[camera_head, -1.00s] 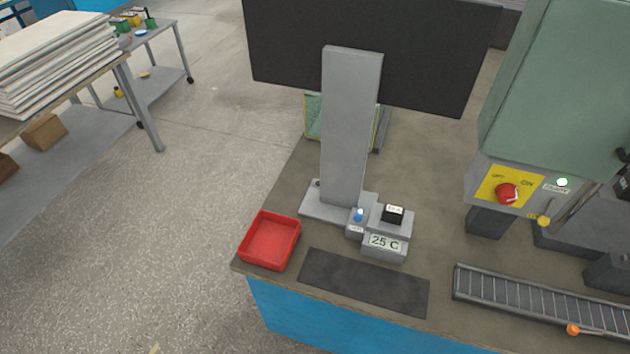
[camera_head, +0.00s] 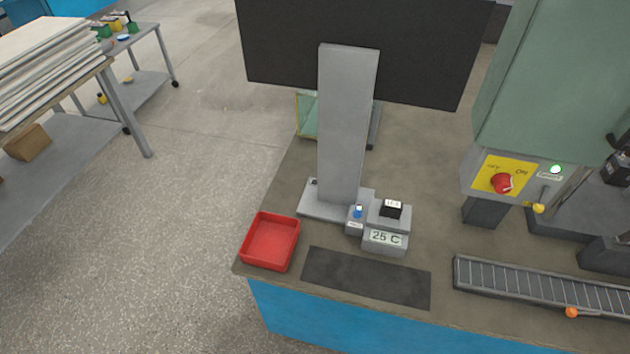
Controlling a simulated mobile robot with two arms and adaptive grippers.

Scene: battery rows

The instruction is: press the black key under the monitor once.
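The monitor (camera_head: 400,50) is a large dark panel at the top middle, held on a broad grey column (camera_head: 343,130). The black key (camera_head: 391,209) sits on a small grey box at the foot of the column, with a pale label on its top. Below it the box has a display (camera_head: 385,238) reading "25 C". A small blue button (camera_head: 357,212) is just left of the key. Nothing touches or covers the key. Neither of my grippers is in view.
A red tray (camera_head: 271,241) stands left of the box, and a dark mat (camera_head: 366,277) lies in front. A roller conveyor (camera_head: 540,287) is at the right. Above it is a green machine (camera_head: 555,80) with a red knob (camera_head: 501,183). A shelf (camera_head: 60,190) stands at the far left.

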